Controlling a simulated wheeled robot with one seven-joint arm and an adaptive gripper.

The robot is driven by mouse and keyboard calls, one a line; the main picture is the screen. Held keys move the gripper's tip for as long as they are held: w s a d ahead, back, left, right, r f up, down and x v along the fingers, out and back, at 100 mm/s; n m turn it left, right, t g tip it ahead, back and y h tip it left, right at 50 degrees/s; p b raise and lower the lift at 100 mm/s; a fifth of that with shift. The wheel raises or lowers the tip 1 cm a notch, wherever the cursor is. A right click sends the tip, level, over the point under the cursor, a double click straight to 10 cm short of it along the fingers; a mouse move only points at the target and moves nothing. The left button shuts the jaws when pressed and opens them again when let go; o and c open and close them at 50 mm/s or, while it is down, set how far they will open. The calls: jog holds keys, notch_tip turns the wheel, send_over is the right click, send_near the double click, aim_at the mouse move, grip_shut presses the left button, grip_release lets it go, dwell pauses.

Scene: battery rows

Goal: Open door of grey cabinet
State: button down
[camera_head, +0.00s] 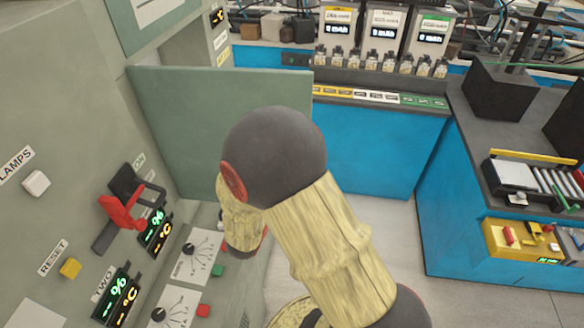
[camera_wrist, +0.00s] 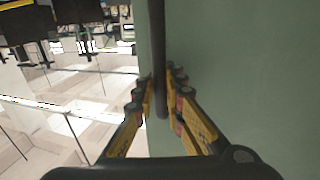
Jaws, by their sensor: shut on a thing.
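The grey-green cabinet door (camera_head: 175,110) stands out at an angle from the grey cabinet front (camera_head: 85,120) in the head view. It is open wide there, with its free edge toward the right. In the wrist view the door face (camera_wrist: 240,70) fills the right side, and a dark vertical bar handle (camera_wrist: 158,45) runs down the middle. My gripper (camera_wrist: 161,107) has its yellow-and-black fingers on both sides of the handle's lower end, shut on it. In the head view my arm covers the gripper and the handle.
A red lever switch (camera_head: 122,212), knobs and lit displays are on the panel at left, close to my arm. A blue bench (camera_head: 375,150) with several small bottles lies behind the door. Another blue bench (camera_head: 440,215) stands at right. Pale floor (camera_head: 390,235) is clear between them.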

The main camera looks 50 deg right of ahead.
jog(key=shift+s+a+r, duration=0.1)
jog(key=shift+a, duration=0.25)
jog(key=c, duration=2.2)
grip_release()
jog(key=shift+o, duration=0.2)
jog(key=shift+a, duration=0.1)
jog(key=v, duration=1.1)
jog(key=shift+s+a, duration=0.2)
jog(key=shift+a, duration=0.15)
